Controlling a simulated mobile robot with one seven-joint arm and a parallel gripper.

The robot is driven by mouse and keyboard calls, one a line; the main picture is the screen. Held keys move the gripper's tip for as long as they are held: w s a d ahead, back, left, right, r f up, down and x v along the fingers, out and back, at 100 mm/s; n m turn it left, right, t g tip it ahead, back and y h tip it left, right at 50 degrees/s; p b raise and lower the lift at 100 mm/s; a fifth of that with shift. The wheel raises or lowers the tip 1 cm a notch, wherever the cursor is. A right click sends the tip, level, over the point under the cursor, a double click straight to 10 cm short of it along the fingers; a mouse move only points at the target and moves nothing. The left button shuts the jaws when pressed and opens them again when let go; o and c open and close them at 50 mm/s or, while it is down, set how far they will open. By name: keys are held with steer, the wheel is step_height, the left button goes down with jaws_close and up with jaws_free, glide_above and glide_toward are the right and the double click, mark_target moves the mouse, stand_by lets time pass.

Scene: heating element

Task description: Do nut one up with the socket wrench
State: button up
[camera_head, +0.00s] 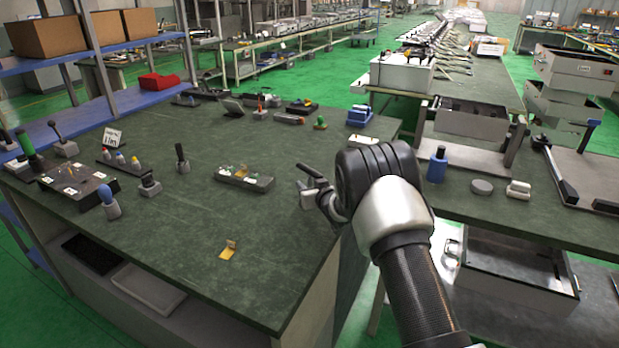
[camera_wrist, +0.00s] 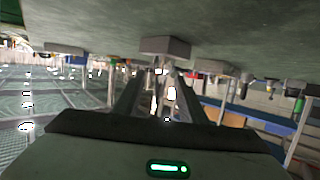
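My gripper (camera_head: 312,188) is at the right edge of the green-topped bench (camera_head: 190,225), above its surface. In the wrist view its two dark fingers (camera_wrist: 160,100) stand apart with nothing held between them. A dark block (camera_head: 244,179) with small white, yellow and orange parts lies on the bench left of my gripper. A black upright handle (camera_head: 181,158) stands farther left. I cannot tell whether it is the socket wrench. Nut one is too small to make out. A small yellow bracket piece (camera_head: 229,249) lies alone near the front of the bench.
At the bench's left are a dark tray (camera_head: 78,187), a blue-grey handled tool (camera_head: 110,202) and a green handle (camera_head: 28,147). Several small tools line the back. A second bench (camera_head: 465,205) with a blue bottle (camera_head: 437,165) stands right. The bench's front middle is mostly clear.

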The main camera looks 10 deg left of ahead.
steer(key=shift+c, duration=0.5)
jaws_close()
steer(key=shift+r, duration=0.15)
